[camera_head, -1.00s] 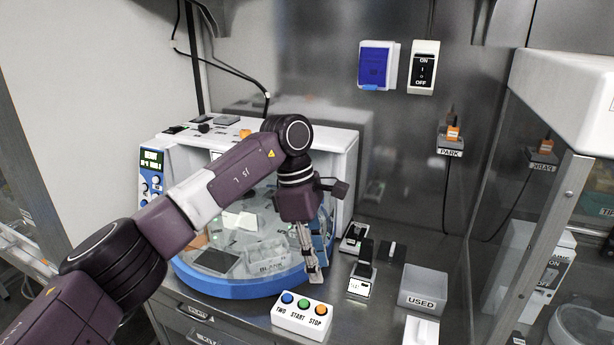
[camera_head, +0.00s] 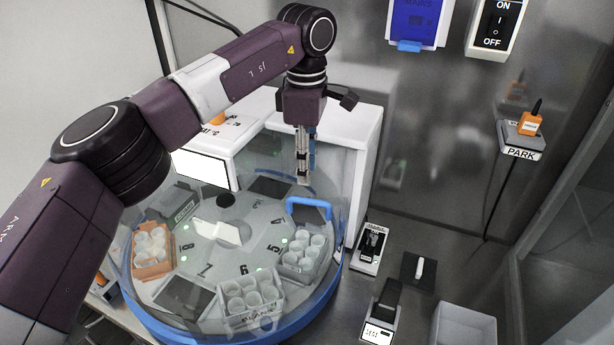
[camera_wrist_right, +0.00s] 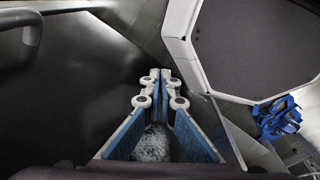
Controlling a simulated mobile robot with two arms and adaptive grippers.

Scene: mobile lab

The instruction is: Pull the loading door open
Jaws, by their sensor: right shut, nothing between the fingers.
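The loading door is a clear curved panel at the right side of the round carousel machine (camera_head: 330,283), with a blue handle (camera_head: 310,203). Where the clear panel's edges lie is hard to make out. My left gripper (camera_head: 304,181) points down just above the handle in the head view. Its fingers show narrow and edge-on, so their opening is unclear, and I cannot tell whether they touch the handle. My right gripper (camera_wrist_right: 163,77) shows only in the right wrist view, shut and empty, away from the door.
The carousel holds an orange rack (camera_head: 152,270) and grey racks of tubes. Small devices (camera_head: 371,247) and an open bin (camera_head: 463,328) stand to its right. A PARK holder (camera_head: 520,138) is on the steel wall. In the right wrist view, a blue object (camera_wrist_right: 280,118) lies at the right.

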